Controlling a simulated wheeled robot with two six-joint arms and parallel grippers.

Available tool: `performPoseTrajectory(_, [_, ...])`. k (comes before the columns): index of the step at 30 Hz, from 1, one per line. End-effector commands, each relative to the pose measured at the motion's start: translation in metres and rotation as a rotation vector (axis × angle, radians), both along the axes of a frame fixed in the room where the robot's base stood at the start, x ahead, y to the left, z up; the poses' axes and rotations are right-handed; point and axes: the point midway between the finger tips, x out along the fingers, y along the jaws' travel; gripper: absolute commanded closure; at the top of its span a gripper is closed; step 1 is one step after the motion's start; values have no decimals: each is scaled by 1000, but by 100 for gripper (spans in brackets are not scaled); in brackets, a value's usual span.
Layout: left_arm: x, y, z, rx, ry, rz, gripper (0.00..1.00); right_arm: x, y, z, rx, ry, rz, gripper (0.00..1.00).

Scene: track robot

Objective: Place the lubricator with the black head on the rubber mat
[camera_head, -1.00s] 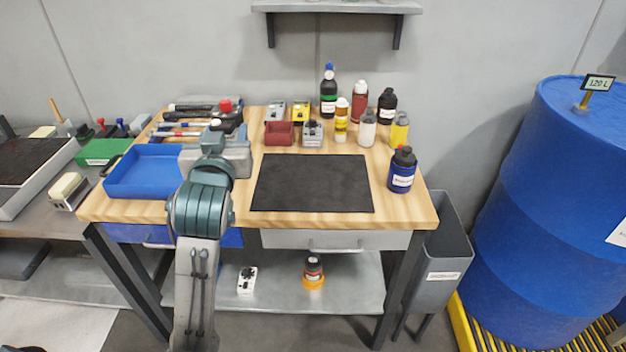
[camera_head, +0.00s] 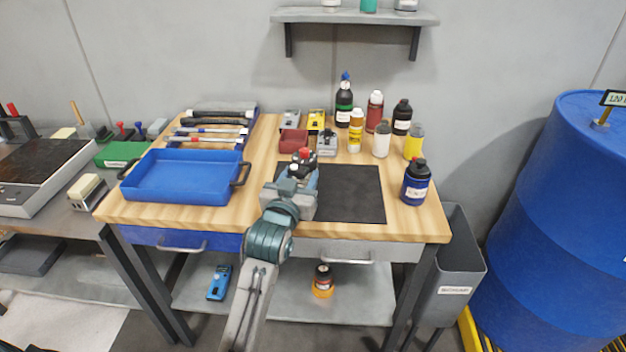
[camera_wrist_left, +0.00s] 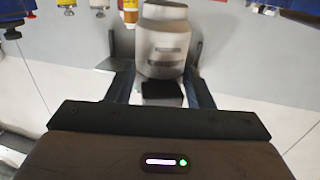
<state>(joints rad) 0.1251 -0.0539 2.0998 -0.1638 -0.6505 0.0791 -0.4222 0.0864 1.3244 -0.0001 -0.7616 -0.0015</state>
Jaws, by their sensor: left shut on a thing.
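My left gripper (camera_head: 300,182) is shut on the lubricator (camera_head: 303,158), whose black head with a red top shows above the jaws in the head view. In the left wrist view its pale grey, rounded body (camera_wrist_left: 163,40) stands between the fingers (camera_wrist_left: 160,88). The gripper covers its lower part in the head view. The black rubber mat (camera_head: 352,195) lies flat on the wooden bench. The gripper is over the mat's left part; I cannot tell whether the lubricator touches it. My right gripper is not in view.
A blue tray (camera_head: 175,178) stands left of the mat. A dark blue bottle (camera_head: 416,185) stands just right of it. Several bottles and small boxes, including a dark red bin (camera_head: 293,141), stand behind. The mat's right part is clear.

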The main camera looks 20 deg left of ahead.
Motion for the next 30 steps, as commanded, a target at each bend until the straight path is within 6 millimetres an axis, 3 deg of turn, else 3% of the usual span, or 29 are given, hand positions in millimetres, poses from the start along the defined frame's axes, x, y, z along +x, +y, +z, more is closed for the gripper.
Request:
performPoseTrajectory(3, [25,-9,0,-1,-2,0,85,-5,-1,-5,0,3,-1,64])
performPoseTrajectory(8, [41,-14,-3,0,-2,0,85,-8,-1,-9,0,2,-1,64])
performPoseTrajectory(18, [42,-15,-38,2,-1,0,85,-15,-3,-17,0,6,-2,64])
performPoseTrajectory(29, [42,-14,-42,2,-1,0,85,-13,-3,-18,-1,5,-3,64])
performPoseTrajectory(30, [42,-14,-43,2,0,0,51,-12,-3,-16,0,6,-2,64])
